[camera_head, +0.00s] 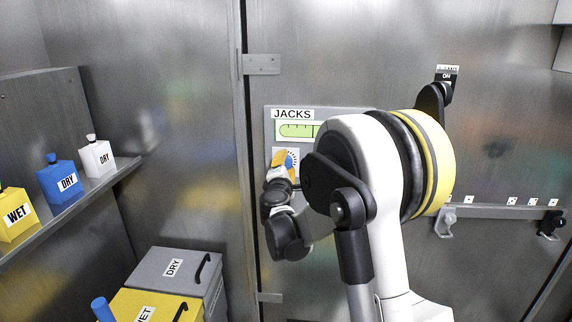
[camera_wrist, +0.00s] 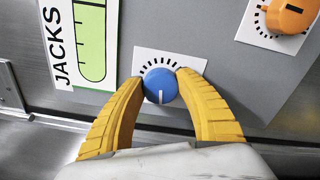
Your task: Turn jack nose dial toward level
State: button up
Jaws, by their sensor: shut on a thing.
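The jacks panel (camera_head: 350,112) is a grey plate on the metal wall, partly hidden behind my arm in the head view. It bears a green level gauge (camera_wrist: 92,40) beside the word JACKS. A blue dial (camera_wrist: 160,85) with a white pointer line sits on a white card with black tick marks. In the wrist view the pointer faces the bottom of the picture. My gripper (camera_wrist: 160,88) has yellow fingers, one on each side of the blue dial, shut on it. An orange dial (camera_wrist: 291,15) is at the upper right. No dial labels are readable.
A shelf at left holds yellow WET (camera_head: 14,213), blue DRY (camera_head: 59,180) and white DRY (camera_head: 97,157) bottles. Below stand a grey DRY box (camera_head: 172,270) and a yellow WET box (camera_head: 150,305). A rail (camera_head: 500,212) with hooks runs along the right wall.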

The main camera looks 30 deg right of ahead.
jog(key=o, duration=1.2)
jog(key=v, duration=1.2)
